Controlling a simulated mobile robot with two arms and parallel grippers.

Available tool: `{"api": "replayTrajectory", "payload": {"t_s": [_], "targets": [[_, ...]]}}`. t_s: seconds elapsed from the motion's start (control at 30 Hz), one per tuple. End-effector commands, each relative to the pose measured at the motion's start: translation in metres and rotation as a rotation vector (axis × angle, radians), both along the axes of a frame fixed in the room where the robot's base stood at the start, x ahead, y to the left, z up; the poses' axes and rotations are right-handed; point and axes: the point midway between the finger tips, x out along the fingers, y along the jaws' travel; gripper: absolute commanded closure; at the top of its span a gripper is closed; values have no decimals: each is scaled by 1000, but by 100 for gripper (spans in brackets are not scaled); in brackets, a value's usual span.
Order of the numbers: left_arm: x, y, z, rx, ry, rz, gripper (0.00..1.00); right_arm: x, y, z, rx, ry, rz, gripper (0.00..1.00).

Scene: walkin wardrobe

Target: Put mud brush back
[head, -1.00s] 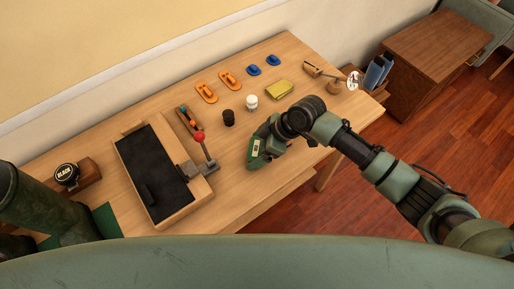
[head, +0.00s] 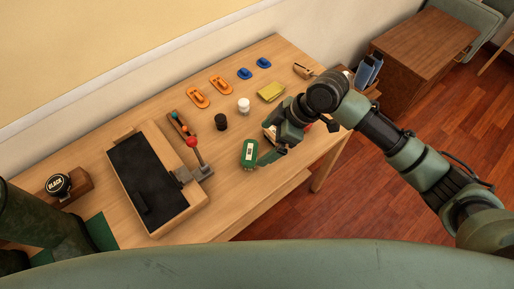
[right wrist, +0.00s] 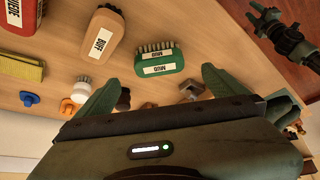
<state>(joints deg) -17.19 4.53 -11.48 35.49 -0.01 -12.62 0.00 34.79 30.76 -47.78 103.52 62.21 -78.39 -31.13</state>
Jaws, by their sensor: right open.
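The mud brush is a green block with a white label (head: 249,153). It lies on the wooden bench near its front edge. In the right wrist view the brush (right wrist: 160,64) shows its "MUD" lettering, with dark bristles along its upper edge. My right gripper (head: 287,147) is just right of the brush in the head view. In the right wrist view its fingers (right wrist: 162,82) are spread, with the brush beyond the fingertips and nothing held. My gripper partly hides two other brushes in the head view. My left gripper is out of view.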

Motion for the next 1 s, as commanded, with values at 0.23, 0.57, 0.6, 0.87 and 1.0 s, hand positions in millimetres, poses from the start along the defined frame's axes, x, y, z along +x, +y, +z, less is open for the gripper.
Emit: {"api": "replayTrajectory", "payload": {"t_s": [0.23,0.57,0.6,0.87,1.0], "targets": [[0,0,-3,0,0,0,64,-1,-11,21,2,-2,-1,0],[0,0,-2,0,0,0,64,-1,-11,23,3,-2,-2,0],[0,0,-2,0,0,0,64,-3,-10,21,5,0,-5,0],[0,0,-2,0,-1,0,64,-36,6,-14,49,22,-184,0],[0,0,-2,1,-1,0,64,-57,-2,-36,62,41,-391,0]]}}
